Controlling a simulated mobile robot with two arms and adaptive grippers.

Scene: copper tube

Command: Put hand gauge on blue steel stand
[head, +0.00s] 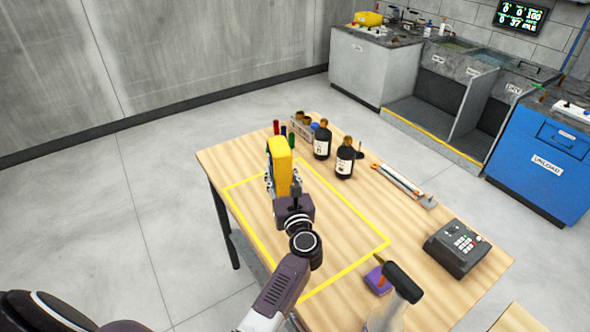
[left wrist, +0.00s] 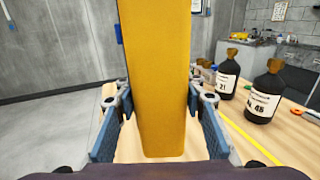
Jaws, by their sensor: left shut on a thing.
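My left gripper (head: 285,190) is shut on a tall yellow block-like thing, which I take to be the hand gauge (head: 279,160), held upright above the wooden table. In the left wrist view the gauge (left wrist: 155,75) stands between the two blue-padded fingers (left wrist: 158,130) and hides much of what is behind it. A blue cabinet (head: 545,165) labelled "UNLOAD" stands on the floor at the right edge; I cannot tell for sure that it is the blue steel stand. My right gripper is not in view.
The wooden table (head: 235,160) has a yellow-outlined area (head: 345,262). Dark bottles (head: 345,160), a long tool (head: 400,185), a keypad device (head: 457,248) and a spray bottle (head: 403,283) stand around it. Grey sink units (head: 440,105) are at the back; floor lies between.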

